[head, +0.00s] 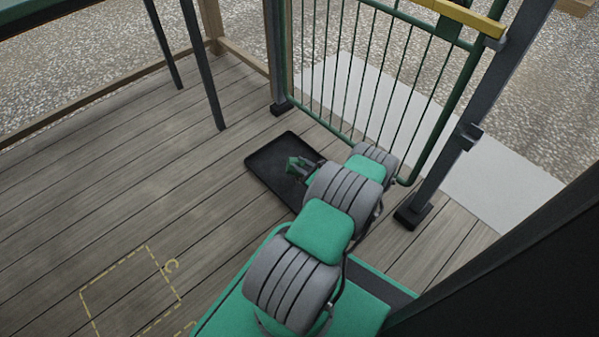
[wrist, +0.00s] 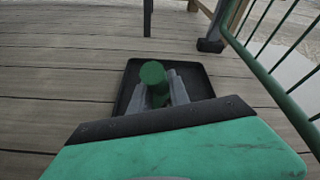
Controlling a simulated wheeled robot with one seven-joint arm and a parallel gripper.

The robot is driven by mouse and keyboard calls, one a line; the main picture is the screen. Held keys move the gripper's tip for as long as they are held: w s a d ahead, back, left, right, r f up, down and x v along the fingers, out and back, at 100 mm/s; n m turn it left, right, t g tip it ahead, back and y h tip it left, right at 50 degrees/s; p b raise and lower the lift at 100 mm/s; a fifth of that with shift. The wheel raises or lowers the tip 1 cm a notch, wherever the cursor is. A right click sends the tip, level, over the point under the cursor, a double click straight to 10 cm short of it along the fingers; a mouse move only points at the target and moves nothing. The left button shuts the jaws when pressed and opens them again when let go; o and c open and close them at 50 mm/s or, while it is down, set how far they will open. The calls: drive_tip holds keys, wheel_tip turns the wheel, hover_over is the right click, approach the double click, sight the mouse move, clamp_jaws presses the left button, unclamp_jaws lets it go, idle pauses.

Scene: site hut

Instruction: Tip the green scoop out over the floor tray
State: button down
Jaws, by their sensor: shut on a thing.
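The floor tray (head: 262,162) is a shallow black tray lying on the deck boards near the gate; in the wrist view its rim (wrist: 196,72) shows behind the fingers. My gripper (wrist: 158,92) is shut on the green scoop (wrist: 152,73), whose round green end shows between the grey fingers. In the head view the scoop (head: 297,165) is a small dark green shape in front of the tray's right part. My arm hides the tray's near right side. Whether the scoop is tilted or holds anything cannot be told, nor its exact height above the tray.
A green barred gate (head: 375,75) with a yellow top bar stands just beyond the tray, with a dark post (head: 468,135) to its right. Dark table legs (head: 205,75) stand at upper left. A yellow dashed outline (head: 130,290) marks clear deck at lower left.

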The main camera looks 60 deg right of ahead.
drive_tip(key=shift+s+d+f+m+t, duration=0.15)
drive_tip(key=shift+s+d+m+t, duration=0.25)
drive_tip(key=shift+s, duration=0.2)
drive_tip(key=shift+s+d+f+m+t, duration=0.1)
drive_tip(key=shift+s+d+m+t, duration=0.25)
drive_tip(key=shift+s+t, duration=0.2)
idle(2.8)
